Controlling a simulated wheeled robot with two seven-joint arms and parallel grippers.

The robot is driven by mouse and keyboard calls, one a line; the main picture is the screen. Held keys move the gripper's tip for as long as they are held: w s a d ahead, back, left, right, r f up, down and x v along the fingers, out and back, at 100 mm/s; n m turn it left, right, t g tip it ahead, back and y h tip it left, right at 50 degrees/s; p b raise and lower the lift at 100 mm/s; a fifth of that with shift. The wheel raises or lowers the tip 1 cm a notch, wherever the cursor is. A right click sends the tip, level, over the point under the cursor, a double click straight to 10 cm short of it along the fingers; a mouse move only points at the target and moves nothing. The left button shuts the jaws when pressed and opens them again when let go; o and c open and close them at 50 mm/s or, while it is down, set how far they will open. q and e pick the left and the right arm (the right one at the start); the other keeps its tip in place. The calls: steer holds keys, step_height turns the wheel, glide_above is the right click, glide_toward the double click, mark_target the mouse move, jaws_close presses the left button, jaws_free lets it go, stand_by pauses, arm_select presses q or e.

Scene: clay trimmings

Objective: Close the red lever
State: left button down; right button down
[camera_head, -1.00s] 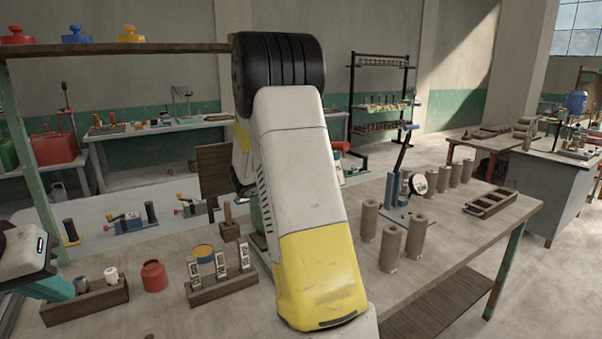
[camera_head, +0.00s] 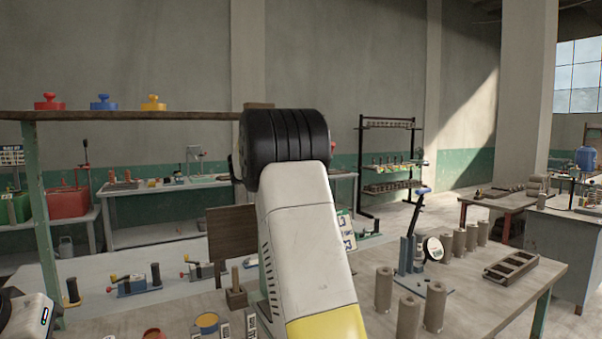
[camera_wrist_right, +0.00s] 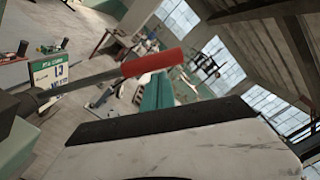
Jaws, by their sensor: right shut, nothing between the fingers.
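A red lever handle (camera_wrist_right: 152,62) on a grey metal rod crosses the right wrist view, slanting up to the right. My right gripper (camera_wrist_right: 157,90), with teal fingers, is shut and empty. Its fingers appear just below the red handle in that view; I cannot tell whether they touch it. In the head view my right arm stands in the middle and hides this lever and the right gripper. The white housing of my left arm shows at the lower left edge; its fingers are out of the frame.
The workbench (camera_head: 465,285) holds a blue-handled press (camera_head: 412,245), several clay cylinders (camera_head: 384,290) and a dark wooden frame (camera_head: 511,267). Small lever fixtures (camera_head: 135,286) stand at the left. A shelf (camera_head: 130,115) with red, blue and yellow knobs spans the upper left.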

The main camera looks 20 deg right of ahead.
steer(key=shift+w+a+r, duration=0.1)
steer(key=shift+w+r, duration=0.55)
steer(key=shift+w, duration=0.05)
steer(key=shift+r, duration=0.1)
